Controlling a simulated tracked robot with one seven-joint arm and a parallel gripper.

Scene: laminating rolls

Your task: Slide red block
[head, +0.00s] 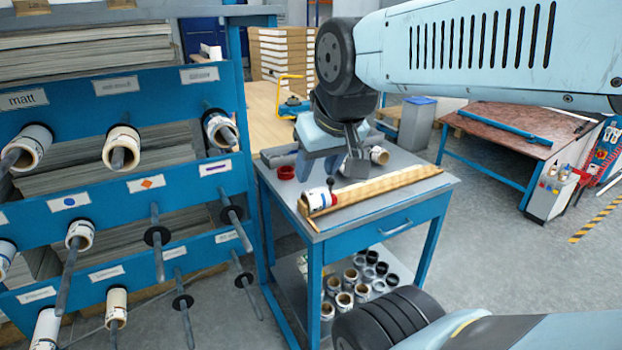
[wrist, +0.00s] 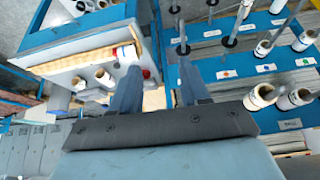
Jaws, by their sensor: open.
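No plain red block shows clearly. A small round red piece (head: 286,172) sits on the grey worktable (head: 436,187) near its left edge; it also shows in the wrist view (wrist: 145,73). A short white roll with a red band (head: 319,200) lies at the left end of a long wooden strip (head: 385,188); this roll shows in the wrist view (wrist: 126,51) too. My gripper (head: 333,165) is open above the table's left part, with its fingers apart. My gripper hides part of the tabletop.
A blue rack (head: 110,92) with rolls on protruding rods stands close on the left. More rolls (head: 379,156) lie behind my gripper. Several rolls (head: 345,299) stand on the table's lower shelf. Floor is free right of the table, before a brown-topped bench (head: 520,125).

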